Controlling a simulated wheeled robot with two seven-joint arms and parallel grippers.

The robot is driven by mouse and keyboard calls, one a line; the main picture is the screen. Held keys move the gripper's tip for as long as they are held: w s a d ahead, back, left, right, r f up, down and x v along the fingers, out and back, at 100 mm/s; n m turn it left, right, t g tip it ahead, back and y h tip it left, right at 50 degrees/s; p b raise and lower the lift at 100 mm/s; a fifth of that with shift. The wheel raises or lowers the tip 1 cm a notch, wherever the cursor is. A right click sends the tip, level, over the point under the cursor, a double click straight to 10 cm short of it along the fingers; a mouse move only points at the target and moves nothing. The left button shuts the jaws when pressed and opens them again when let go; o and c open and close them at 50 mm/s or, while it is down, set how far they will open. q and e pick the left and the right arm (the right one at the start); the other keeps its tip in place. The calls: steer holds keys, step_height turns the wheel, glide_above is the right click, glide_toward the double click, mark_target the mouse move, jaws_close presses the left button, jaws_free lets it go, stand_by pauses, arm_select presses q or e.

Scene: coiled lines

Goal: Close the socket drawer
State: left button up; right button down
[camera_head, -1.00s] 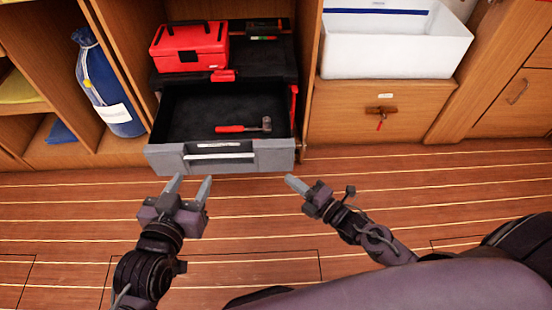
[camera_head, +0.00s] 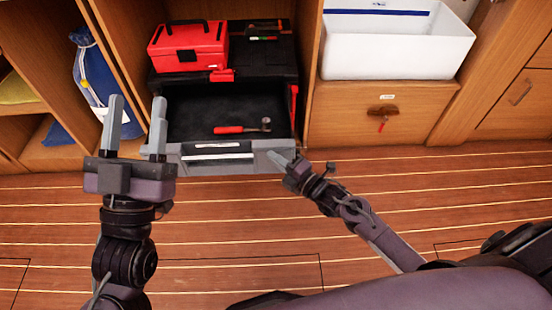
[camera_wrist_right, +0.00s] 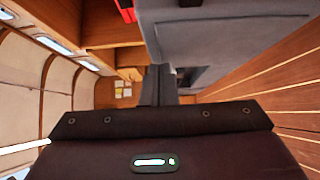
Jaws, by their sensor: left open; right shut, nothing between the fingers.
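The socket drawer (camera_head: 230,147) is a black drawer with a grey front. It stands pulled out of the black tool chest (camera_head: 274,70), with a red-handled hammer (camera_head: 243,129) lying inside. My left gripper (camera_head: 136,100) is open, its fingers on either side of the view of the drawer's left edge; contact cannot be told. My right gripper (camera_head: 275,157) is shut and empty, with its tip at the right end of the drawer front. In the right wrist view its fingers (camera_wrist_right: 158,85) are together, close to a grey surface (camera_wrist_right: 220,35) that looks like the drawer front.
A red toolbox (camera_head: 188,46) sits on top of the chest. A blue bag (camera_head: 95,75) stands in the left compartment. A white bin (camera_head: 395,45) stands on the wooden cabinet (camera_head: 345,110) with a key to the right. The plank floor (camera_head: 250,220) in front is clear.

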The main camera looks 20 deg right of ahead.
arm_select(q)
steer(key=shift+s+a+r, duration=0.1)
steer(key=shift+s+r, duration=0.1)
steer(key=shift+r, duration=0.15)
arm_select(e)
steer(key=shift+w, duration=0.2)
arm_select(q)
steer(key=shift+t, duration=0.3)
